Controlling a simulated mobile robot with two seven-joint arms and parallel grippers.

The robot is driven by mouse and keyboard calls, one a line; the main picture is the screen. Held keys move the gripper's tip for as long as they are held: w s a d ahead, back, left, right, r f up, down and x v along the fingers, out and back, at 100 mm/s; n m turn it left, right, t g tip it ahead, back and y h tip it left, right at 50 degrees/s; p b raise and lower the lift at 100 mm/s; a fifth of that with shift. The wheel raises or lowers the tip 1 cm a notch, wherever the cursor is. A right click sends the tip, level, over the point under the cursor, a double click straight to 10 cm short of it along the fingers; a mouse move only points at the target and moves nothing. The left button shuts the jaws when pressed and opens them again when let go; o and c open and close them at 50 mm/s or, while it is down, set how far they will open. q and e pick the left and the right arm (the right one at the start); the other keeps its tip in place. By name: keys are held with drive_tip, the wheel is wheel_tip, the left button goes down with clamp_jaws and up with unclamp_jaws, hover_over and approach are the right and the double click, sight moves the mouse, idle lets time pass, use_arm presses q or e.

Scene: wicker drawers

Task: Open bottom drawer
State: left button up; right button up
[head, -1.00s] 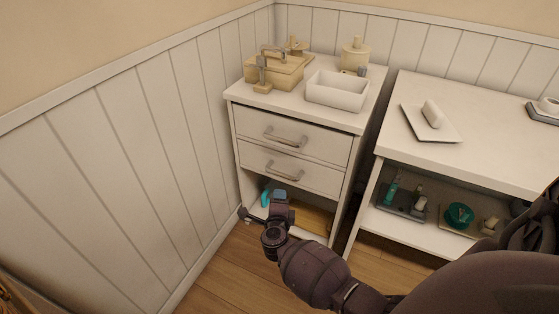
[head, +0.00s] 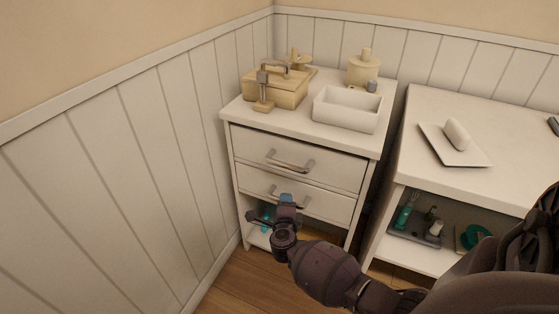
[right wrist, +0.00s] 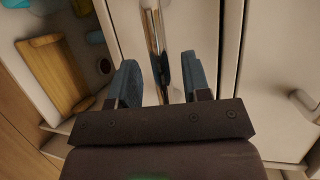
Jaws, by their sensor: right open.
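The white cabinet has two drawers. The bottom drawer (head: 330,205) looks shut, and its silver bar handle (head: 303,203) is partly hidden behind my right gripper. My right gripper (head: 285,203) is in front of this drawer. In the right wrist view my right gripper (right wrist: 158,85) is open, with its two blue fingers apart. The bottom drawer's handle (right wrist: 154,35) runs between the fingers in that view, with no clear grip on it. I cannot tell how deep it sits between them. My left gripper is not in view.
The top drawer (head: 330,167) is shut above. An open shelf below holds a wooden tray (right wrist: 55,70) and small items. A white bin (head: 345,118) and wooden box (head: 285,90) stand on top. A white side table (head: 470,180) is close on the right.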

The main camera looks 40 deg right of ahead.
drive_tip(key=shift+x, duration=0.9)
clamp_jaws()
